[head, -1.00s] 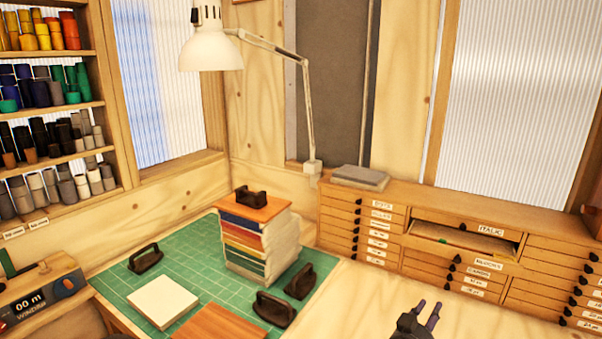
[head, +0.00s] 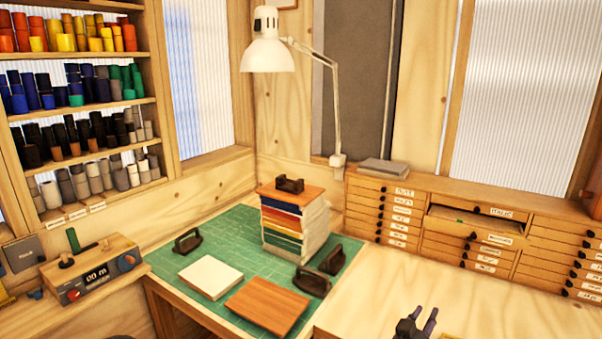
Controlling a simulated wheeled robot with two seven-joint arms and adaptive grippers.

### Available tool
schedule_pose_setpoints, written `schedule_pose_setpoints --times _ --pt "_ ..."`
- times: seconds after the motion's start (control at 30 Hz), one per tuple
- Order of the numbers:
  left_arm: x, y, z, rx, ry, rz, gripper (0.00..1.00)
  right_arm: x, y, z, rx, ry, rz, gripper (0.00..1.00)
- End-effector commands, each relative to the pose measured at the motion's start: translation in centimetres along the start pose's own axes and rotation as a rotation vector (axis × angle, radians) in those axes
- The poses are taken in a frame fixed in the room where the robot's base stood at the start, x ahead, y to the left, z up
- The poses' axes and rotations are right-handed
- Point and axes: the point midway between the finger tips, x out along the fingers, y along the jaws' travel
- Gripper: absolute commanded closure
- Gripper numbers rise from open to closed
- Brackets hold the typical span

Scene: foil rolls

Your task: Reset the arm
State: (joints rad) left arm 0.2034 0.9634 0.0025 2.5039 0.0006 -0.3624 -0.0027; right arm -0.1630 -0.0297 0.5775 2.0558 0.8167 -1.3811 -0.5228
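My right gripper (head: 415,325) shows at the bottom edge of the head view, over the pale wooden bench top. Its two dark fingers point up and are spread apart, with nothing between them. Most of the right arm is below the frame. My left gripper and arm are not in view. Foil rolls in several colours (head: 75,90) stand in rows on the wall shelves (head: 80,55) at the left, well away from the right gripper.
A green cutting mat (head: 222,232) holds a stack of coloured boards (head: 293,228), a white block (head: 210,276), a brown board (head: 267,304) and dark handled weights (head: 187,241). A lamp (head: 267,55) overhangs it. Drawers (head: 480,240) line the back; one is partly open. The bench top (head: 390,285) is mostly clear.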

Motion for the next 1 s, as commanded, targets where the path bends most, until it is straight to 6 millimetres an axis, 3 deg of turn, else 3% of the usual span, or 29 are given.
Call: schedule_pose_setpoints --times 0.37,0.57,0.77,0.9,1.0 --pt "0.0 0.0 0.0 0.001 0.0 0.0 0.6 0.0 -2.1 7.9 -0.049 -0.18 -0.136 0.7" --pt "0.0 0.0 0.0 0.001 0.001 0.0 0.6 -1.5 -3.1 15.7 -0.086 -0.374 -0.246 0.7" --pt "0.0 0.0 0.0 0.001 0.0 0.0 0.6 -6.6 -2.5 27.2 -0.131 -0.709 -0.374 0.7" --pt "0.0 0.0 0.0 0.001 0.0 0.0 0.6 -12.0 -0.8 34.2 -0.157 -0.968 -0.438 0.7" --pt "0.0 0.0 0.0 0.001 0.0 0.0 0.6 -16.8 1.1 38.3 -0.174 -1.161 -0.468 0.7"
